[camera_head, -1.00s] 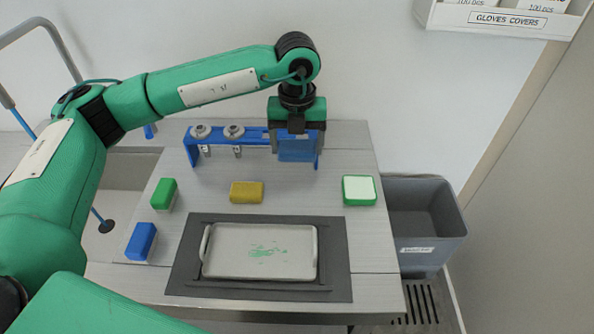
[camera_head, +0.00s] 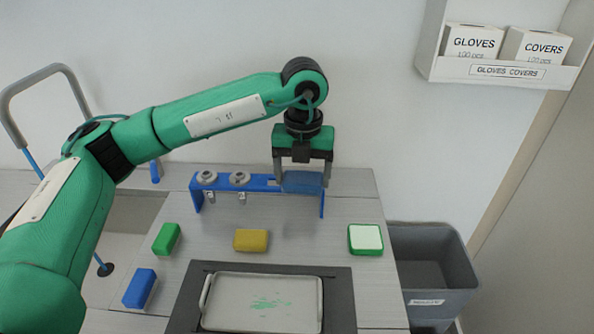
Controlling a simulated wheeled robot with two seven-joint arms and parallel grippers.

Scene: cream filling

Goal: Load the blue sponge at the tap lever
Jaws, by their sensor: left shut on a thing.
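My left gripper (camera_head: 303,182) points down at the right end of a blue rack (camera_head: 262,183). It is shut on a blue block (camera_head: 304,186), which sits between its fingers and looks like a sponge. The gripper hides that end of the rack, so I cannot tell whether the block touches it. Two grey round taps (camera_head: 207,177) (camera_head: 239,178), with small metal parts below, are on the rack's left and middle. Another blue sponge (camera_head: 139,288) lies at the table's left edge, far from the gripper. My right gripper is out of view.
A green sponge (camera_head: 166,238), a yellow sponge (camera_head: 251,240) and a green-and-white block (camera_head: 365,239) lie apart on the table (camera_head: 310,245). A tray (camera_head: 221,312) is at the front. A grey bin (camera_head: 440,290) stands at the right; a glove shelf (camera_head: 505,72) hangs above.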

